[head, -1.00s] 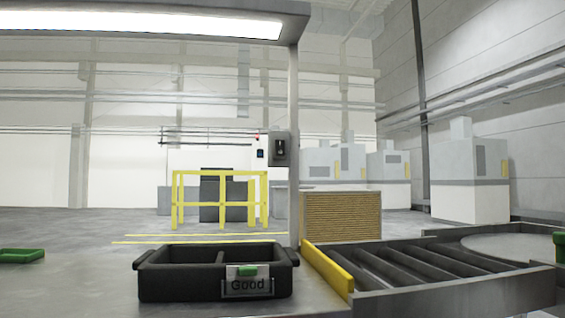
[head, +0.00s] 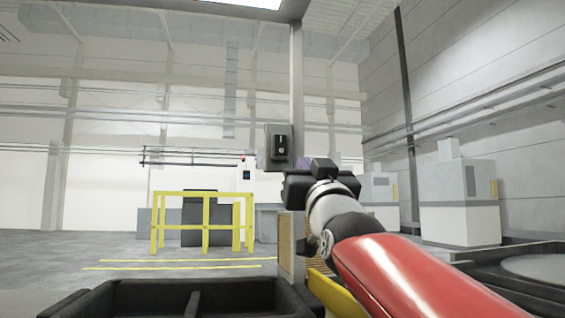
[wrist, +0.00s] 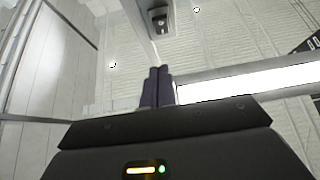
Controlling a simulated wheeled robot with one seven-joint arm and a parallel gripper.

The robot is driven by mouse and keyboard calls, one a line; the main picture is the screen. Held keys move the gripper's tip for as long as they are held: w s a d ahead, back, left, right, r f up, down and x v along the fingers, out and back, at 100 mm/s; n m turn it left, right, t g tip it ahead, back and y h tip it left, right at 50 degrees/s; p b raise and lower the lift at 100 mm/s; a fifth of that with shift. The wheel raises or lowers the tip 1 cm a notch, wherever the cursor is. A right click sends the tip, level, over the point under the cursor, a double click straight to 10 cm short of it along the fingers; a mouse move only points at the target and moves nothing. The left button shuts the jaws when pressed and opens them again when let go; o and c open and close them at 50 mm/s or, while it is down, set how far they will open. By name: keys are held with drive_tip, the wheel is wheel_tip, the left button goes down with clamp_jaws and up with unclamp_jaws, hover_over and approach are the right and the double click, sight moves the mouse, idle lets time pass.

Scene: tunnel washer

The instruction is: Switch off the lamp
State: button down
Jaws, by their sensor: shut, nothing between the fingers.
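The lamp (head: 255,3) is a lit white panel at the top edge of the head view. It shows bright in the wrist view (wrist: 245,84), right of my fingers. A grey switch box (head: 278,147) with a black switch sits on the upright post. It also shows in the wrist view (wrist: 158,18), at the top, beyond the fingertips. My gripper (head: 318,165) is raised just right of the switch box in the head view, its fingers partly hidden. In the wrist view its fingers (wrist: 157,70) are together and empty, apart from the box.
A black divided bin (head: 190,290) stands at the front below. A roller conveyor with a yellow side rail (head: 330,292) lies to the right, partly behind my arm. A yellow guard rail (head: 205,225) stands farther back.

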drive_tip(key=shift+r, duration=0.2)
drive_tip(key=p, duration=0.4)
approach(285, 145)
wheel_tip(285, 145, up, 4)
drive_tip(key=w, duration=0.2)
drive_tip(key=w+a+p, duration=0.1)
drive_tip(key=w, duration=0.1)
drive_tip(key=shift+a+f, duration=0.15)
drive_tip(key=shift+f, duration=0.25)
drive_tip(key=shift+w+a+f, duration=0.1)
drive_tip(key=shift+w+f, duration=0.05)
drive_tip(key=shift+w, duration=0.25)
